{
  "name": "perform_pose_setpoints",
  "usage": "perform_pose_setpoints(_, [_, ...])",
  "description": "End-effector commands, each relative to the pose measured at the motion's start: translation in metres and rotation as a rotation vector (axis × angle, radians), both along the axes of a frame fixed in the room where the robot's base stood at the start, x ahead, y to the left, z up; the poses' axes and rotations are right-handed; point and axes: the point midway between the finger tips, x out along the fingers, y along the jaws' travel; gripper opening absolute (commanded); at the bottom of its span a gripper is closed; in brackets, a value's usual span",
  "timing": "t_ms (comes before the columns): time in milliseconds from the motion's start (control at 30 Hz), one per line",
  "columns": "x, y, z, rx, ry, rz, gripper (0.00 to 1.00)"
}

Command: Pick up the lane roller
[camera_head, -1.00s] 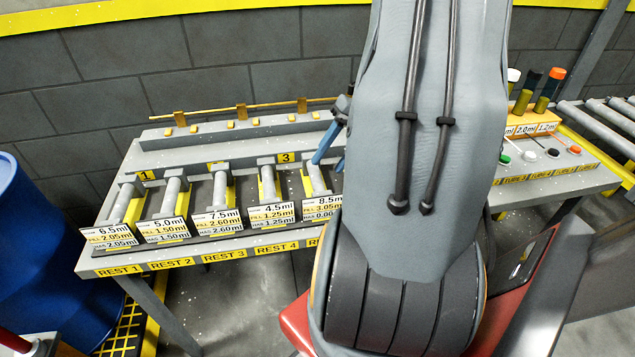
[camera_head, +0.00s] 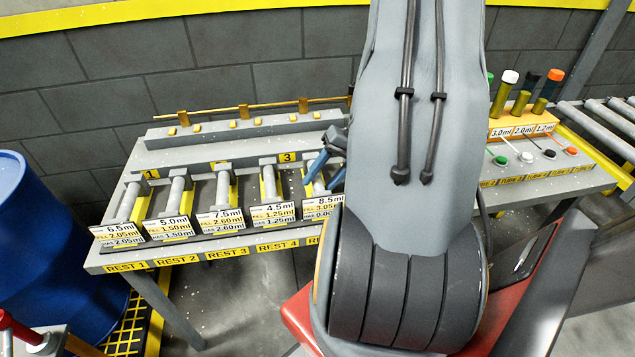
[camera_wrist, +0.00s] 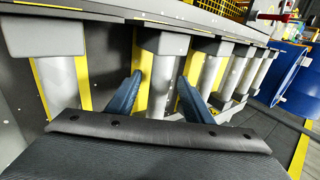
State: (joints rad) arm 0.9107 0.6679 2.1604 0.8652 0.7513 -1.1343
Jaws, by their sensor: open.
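Several grey lane rollers lie side by side in a rack (camera_head: 240,127) on the bench, among them one with a 4.5ml card (camera_head: 268,183). My gripper (camera_head: 326,172) is open, its blue fingers over the roller with the 8.5ml card, which they partly hide in the head view. In the wrist view, my gripper (camera_wrist: 160,76) has one finger on each side of a grey roller (camera_wrist: 160,95), with gaps visible. I cannot tell whether either finger touches it. Another roller (camera_wrist: 55,85) is left of the fingers.
Neighbouring rollers (camera_wrist: 212,68) stand close on the right in the wrist view. White cards (camera_head: 167,228) line the rack's front. A blue barrel (camera_head: 50,250) stands left of the bench. Coloured tubes (camera_head: 522,92) and conveyor rollers (camera_head: 608,115) are at the right.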

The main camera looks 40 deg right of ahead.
Motion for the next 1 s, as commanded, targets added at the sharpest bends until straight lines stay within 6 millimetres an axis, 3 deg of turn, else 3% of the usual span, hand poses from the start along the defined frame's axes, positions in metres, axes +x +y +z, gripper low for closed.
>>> perform_pose_setpoints(167, [0.0,0.0,0.0,0.0,0.0,0.0,0.45])
perform_pose_setpoints(433, [0.0,0.0,0.0,0.0,0.0,0.0,0.0])
perform_pose_setpoints(800, [0.0,0.0,0.002,-0.001,-0.001,0.0,0.0])
perform_pose_setpoints(1000, [0.001,-0.001,0.013,-0.002,-0.003,0.001,0.0])
